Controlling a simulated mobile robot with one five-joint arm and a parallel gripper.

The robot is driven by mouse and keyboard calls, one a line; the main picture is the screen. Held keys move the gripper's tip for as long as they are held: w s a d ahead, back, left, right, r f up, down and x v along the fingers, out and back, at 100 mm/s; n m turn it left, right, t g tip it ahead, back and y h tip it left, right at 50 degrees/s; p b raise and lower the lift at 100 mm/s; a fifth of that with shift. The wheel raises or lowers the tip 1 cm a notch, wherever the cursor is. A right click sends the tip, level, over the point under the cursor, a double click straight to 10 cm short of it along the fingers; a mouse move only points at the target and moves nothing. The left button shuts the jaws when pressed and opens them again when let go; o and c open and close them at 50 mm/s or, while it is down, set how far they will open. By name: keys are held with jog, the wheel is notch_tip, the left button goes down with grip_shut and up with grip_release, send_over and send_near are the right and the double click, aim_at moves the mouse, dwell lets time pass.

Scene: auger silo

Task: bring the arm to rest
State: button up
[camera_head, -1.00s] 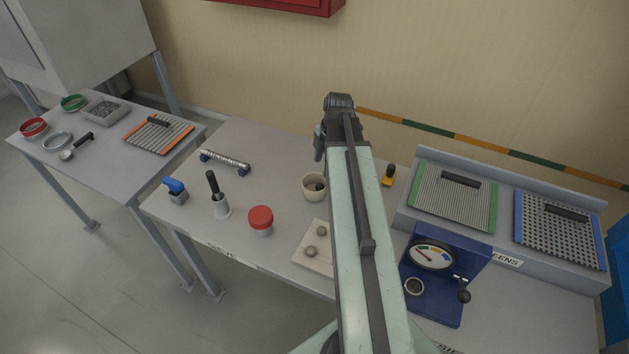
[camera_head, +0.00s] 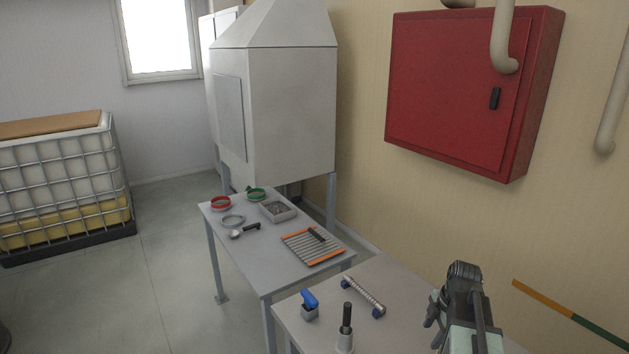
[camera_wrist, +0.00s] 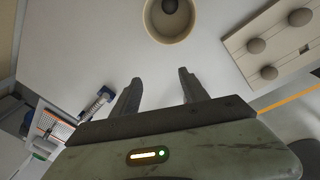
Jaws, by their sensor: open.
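My gripper shows in the wrist view (camera_wrist: 157,90), with its two dark fingers spread apart and nothing between them. It is over the grey bench, and a cream cup (camera_wrist: 170,28) with a dark round thing inside lies beyond the fingertips, apart from them. In the head view only the upper end of my arm shows at the lower right; the fingers are hidden there.
A pale board with several round knobs (camera_wrist: 268,72) lies right of the cup. A red cabinet (camera_head: 455,95) hangs on the wall.

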jog(key=s+a+f+m+b, duration=0.1)
jog(key=s+a+m, duration=0.1)
jog(key=a+m, duration=0.7)
jog(key=s+a+f+m+g+h+b, duration=0.1)
jog(key=s+a+f+m, duration=0.1)
jog(key=a+m, duration=0.7)
jog(key=s+a, duration=0.1)
jog(key=a, duration=0.2)
jog(key=shift+s+a+f+g+b, duration=0.15)
jog(key=shift+a+f+g+b, duration=0.05)
jog(key=shift+f+g+b, duration=0.1)
